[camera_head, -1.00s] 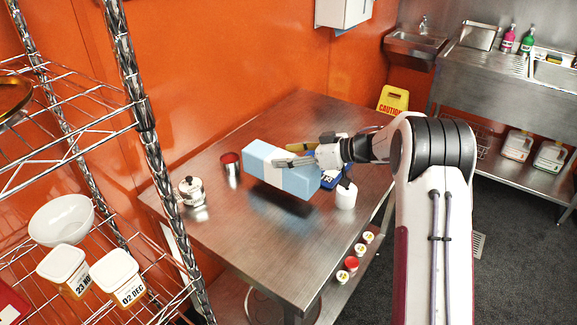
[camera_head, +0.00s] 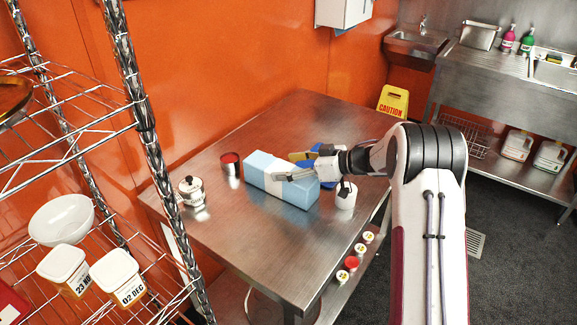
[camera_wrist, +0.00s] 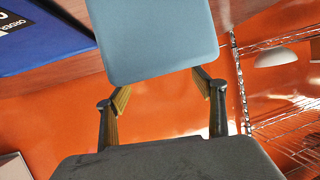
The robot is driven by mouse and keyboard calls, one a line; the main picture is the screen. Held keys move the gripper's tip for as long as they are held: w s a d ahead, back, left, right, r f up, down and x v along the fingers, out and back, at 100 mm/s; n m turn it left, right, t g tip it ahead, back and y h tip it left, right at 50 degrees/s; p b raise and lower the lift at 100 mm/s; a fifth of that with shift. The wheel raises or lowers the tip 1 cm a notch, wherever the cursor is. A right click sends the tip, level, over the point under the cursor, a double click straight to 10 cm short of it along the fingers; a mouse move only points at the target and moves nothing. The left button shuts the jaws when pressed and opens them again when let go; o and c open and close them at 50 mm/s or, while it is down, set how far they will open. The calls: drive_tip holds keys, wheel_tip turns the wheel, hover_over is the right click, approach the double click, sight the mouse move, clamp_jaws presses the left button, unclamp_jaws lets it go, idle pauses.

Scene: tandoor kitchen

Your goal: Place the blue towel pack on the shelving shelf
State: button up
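The blue towel pack (camera_head: 256,166) is a long light-blue block with a white band. It appears to rest on the steel table, with no clear gap beneath it. My gripper (camera_head: 295,166) reaches it from the right, its fingers at the white band. In the wrist view the pack's blue end (camera_wrist: 155,40) fills the upper middle and hides the fingertips. The fingers (camera_wrist: 162,90) stand apart about the pack's width; whether they press on it does not show. The wire shelving (camera_head: 85,140) stands at the left; it also shows in the wrist view (camera_wrist: 290,125).
On the steel table (camera_head: 255,245) are a red-topped tin (camera_head: 230,165), a metal pot (camera_head: 191,191), a white container (camera_head: 346,196) and a blue item (camera_head: 318,155). A white bowl (camera_head: 62,221) and two labelled tubs (camera_head: 118,276) occupy the lower shelf. The table's front left is clear.

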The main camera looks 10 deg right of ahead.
drive_tip(key=shift+r, duration=0.1)
idle(0.3)
drive_tip(key=shift+s+d+r, duration=0.2)
drive_tip(key=shift+d, duration=0.15)
drive_tip(key=v, duration=1.1)
idle(0.3)
